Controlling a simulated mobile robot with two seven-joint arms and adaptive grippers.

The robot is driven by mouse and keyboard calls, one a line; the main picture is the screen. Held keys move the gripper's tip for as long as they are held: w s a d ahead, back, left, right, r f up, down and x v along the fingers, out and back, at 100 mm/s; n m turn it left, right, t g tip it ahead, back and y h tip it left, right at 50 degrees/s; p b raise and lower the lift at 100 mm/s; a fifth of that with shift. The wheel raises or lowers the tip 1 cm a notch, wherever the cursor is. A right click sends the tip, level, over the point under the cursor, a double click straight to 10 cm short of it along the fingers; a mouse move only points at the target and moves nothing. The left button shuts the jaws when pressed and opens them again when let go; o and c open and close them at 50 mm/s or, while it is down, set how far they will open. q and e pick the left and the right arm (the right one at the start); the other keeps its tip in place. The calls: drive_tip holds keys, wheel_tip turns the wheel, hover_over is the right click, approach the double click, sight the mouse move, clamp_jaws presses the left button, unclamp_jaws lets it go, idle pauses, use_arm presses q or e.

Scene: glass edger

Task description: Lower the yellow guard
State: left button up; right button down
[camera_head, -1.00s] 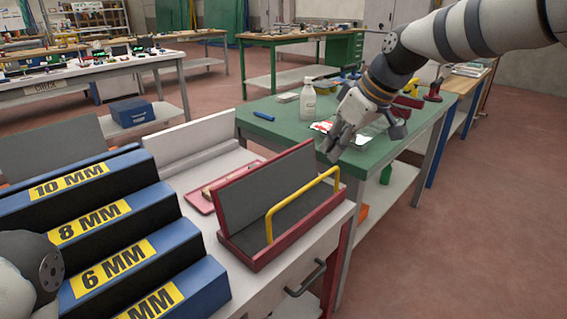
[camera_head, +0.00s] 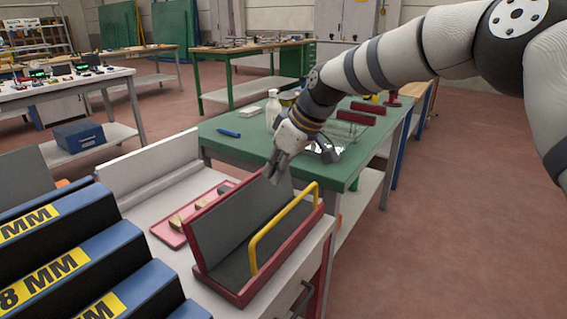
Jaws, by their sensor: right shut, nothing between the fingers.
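The yellow guard (camera_head: 283,226) is a bar bent into a hoop. It stands raised along the right side of a red-framed fixture (camera_head: 216,283) with a grey sloped back panel (camera_head: 230,222). My right gripper (camera_head: 273,177) is shut and empty. In the picture it overlaps the top far corner of the grey panel, up and left of the guard's far end, apart from the guard. Whether it touches the panel cannot be told. My left gripper is not in view.
Blue stepped racks (camera_head: 60,265) with yellow millimetre labels stand at the left. A pink tray (camera_head: 178,236) with small pieces lies behind the fixture. A green table (camera_head: 222,148) holds a white bottle (camera_head: 273,108). Open floor lies at the right.

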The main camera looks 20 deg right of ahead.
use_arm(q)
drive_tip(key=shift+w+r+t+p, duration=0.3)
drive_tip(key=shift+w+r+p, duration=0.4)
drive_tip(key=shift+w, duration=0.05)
use_arm(e)
drive_tip(key=f, duration=0.1)
drive_tip(key=s+d+f, duration=0.1)
drive_tip(key=f, duration=0.2)
drive_tip(key=shift+s+d, duration=0.15)
drive_tip(key=shift+s, duration=0.15)
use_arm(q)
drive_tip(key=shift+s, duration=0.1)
use_arm(e)
drive_tip(key=shift+f, duration=0.1)
